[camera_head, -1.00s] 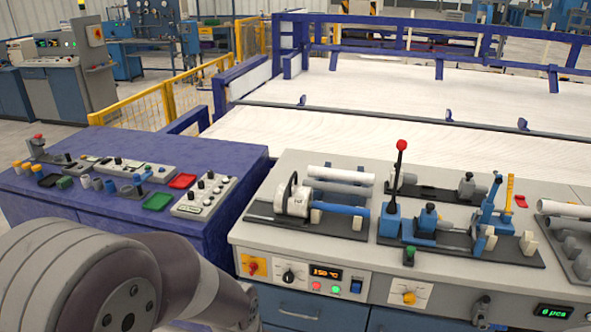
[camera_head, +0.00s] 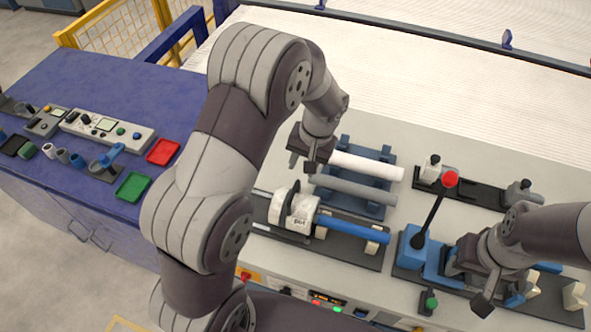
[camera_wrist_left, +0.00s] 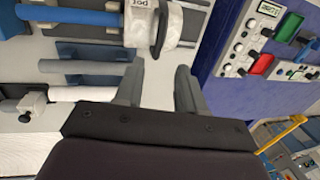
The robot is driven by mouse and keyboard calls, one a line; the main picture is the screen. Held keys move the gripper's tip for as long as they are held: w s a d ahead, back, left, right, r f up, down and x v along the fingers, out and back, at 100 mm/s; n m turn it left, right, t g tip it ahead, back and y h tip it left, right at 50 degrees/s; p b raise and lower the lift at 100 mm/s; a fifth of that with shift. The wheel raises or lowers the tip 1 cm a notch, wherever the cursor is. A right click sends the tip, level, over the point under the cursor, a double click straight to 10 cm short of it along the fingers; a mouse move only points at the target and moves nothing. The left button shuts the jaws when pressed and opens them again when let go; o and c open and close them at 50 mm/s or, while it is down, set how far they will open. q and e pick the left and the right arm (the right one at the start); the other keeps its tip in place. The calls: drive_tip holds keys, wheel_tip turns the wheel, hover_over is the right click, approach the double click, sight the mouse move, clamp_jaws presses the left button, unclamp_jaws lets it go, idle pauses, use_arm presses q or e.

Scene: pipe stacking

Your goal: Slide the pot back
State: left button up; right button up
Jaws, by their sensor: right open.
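The pot (camera_head: 297,208), a white cylinder with a printed label and a dark upright handle, sits on a dark base at the table's left, with a blue pipe (camera_head: 350,229) extending right from it. It also shows at the top of the left wrist view (camera_wrist_left: 146,22). My left gripper (camera_head: 309,165) is open and empty, above and behind the pot near the rack's left end. Its fingers (camera_wrist_left: 158,88) are spread, apart from the pot. My right gripper (camera_head: 474,287) is open over the fixture at right, its fingers partly hidden by its own body.
A white pipe (camera_head: 368,166) and a grey pipe (camera_head: 355,187) lie on a blue rack behind the pot. A red-knobbed lever (camera_head: 435,205) stands between the pot and my right gripper. The blue side table (camera_head: 110,90) holds trays and control boxes.

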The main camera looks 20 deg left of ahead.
use_arm(q)
drive_tip(key=p, duration=0.2)
hover_over(293, 194)
drive_tip(key=d, duration=0.1)
wheel_tip(293, 194, down, 6)
drive_tip(key=f, duration=0.5)
drive_tip(key=shift+w+a+p, duration=0.15)
drive_tip(key=shift+a+p, duration=0.2)
drive_tip(key=shift+s, duration=0.25)
drive_tip(key=shift+w, duration=0.1)
clamp_jaws()
use_arm(e)
drive_tip(key=r, duration=0.3)
drive_tip(key=shift+s, duration=0.35)
